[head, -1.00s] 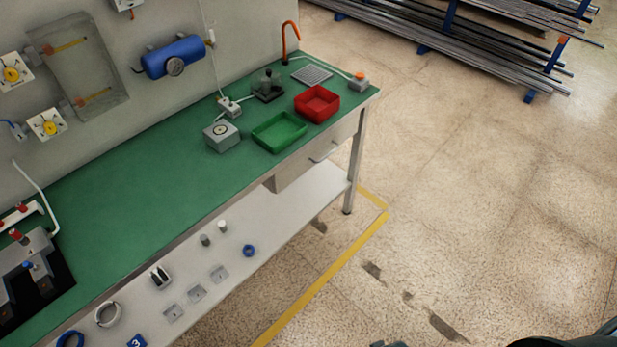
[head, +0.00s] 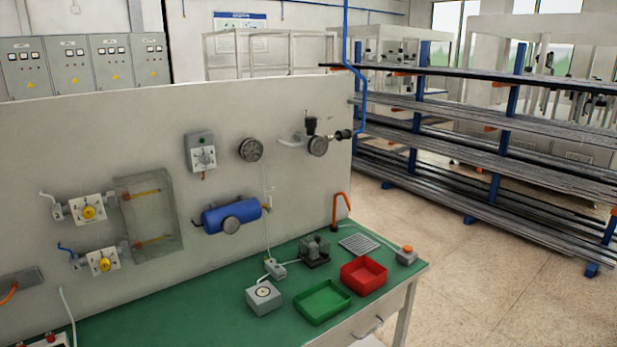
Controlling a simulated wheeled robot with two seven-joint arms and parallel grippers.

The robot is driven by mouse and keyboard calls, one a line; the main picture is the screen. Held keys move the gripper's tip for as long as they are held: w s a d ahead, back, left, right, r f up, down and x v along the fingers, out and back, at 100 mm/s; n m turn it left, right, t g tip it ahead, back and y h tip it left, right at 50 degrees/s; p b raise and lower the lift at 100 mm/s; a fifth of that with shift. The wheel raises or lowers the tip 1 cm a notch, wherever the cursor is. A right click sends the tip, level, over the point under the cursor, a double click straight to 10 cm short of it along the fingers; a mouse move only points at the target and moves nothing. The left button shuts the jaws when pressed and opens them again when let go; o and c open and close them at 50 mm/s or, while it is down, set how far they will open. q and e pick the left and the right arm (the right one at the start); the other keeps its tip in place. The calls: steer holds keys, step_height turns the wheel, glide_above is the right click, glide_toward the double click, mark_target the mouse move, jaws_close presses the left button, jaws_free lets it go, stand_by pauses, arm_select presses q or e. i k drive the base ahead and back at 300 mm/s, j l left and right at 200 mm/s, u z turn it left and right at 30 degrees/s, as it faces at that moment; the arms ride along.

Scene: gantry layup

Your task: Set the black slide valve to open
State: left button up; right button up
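No part clearly labelled as the slide valve shows. On the right end of the grey back panel, a black cylindrical fitting (head: 343,134) sits where the blue air pipe (head: 362,95) comes down. Just left of it is a round gauge (head: 317,147) with a small black upright piece (head: 311,125) above it. Which black part is the slide valve, and its setting, I cannot tell at this size. Neither of my grippers is in view.
The green bench top (head: 200,315) holds a green tray (head: 322,303), a red tray (head: 363,276) and a grey dial box (head: 263,297). A blue cylinder (head: 231,216) is on the panel. A pipe rack (head: 480,135) stands behind right. Floor right of the bench is clear.

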mark_target(346, 134)
steer(key=i+u, duration=0.2)
steer(key=i, duration=0.8)
